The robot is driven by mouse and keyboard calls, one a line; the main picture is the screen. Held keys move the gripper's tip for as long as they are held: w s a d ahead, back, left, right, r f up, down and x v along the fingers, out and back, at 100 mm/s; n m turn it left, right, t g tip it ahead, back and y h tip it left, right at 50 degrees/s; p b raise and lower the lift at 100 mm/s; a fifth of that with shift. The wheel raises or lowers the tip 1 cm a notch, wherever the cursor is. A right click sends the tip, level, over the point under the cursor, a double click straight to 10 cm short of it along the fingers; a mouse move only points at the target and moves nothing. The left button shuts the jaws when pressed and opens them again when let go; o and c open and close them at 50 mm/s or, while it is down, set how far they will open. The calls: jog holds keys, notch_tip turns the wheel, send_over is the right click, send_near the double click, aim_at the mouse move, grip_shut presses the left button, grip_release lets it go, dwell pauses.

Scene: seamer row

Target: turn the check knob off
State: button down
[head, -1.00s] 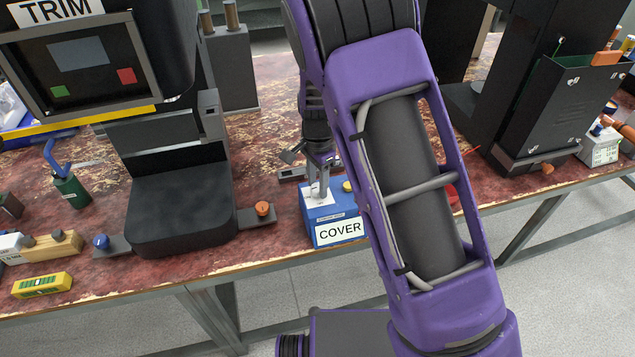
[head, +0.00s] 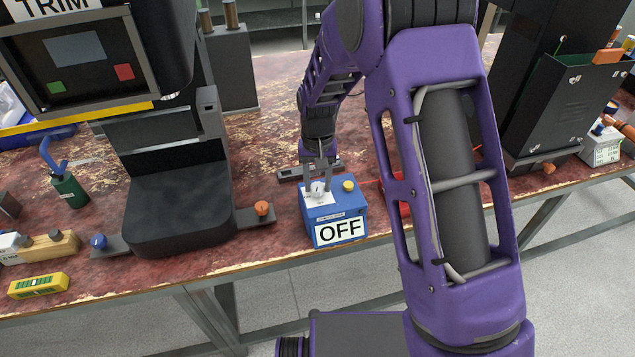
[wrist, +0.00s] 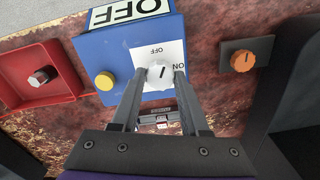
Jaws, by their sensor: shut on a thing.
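A blue box (head: 336,213) stands near the table's front edge, with a sign on its front reading OFF. On its top is the white check knob (head: 318,188), set on a white plate, with a yellow button beside it. In the wrist view the knob (wrist: 159,77) shows a dark pointer line, pointing roughly toward the plate's OFF mark; the ON mark is at its right. My gripper (head: 319,176) reaches down from above, its two fingers on either side of the knob and shut on it. The fingers hide parts of the knob's sides.
An orange knob (head: 262,208) sits on the dark machine base left of the box. A red tray (wrist: 38,100) with a metal piece lies beside the box. A black machine with a TRIM sign (head: 45,8) stands left, and another dark machine (head: 560,110) right.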

aim_at(317, 186)
jog(key=n, duration=0.5)
jog(key=shift+w, duration=0.1)
jog(key=shift+n, duration=0.3)
dwell(0.4)
jog(key=shift+c, duration=2.1)
grip_release()
notch_tip(317, 186, up, 18)
jog(key=p, duration=0.1)
jog(key=shift+f+p, duration=0.25)
jog(key=shift+p, duration=0.1)
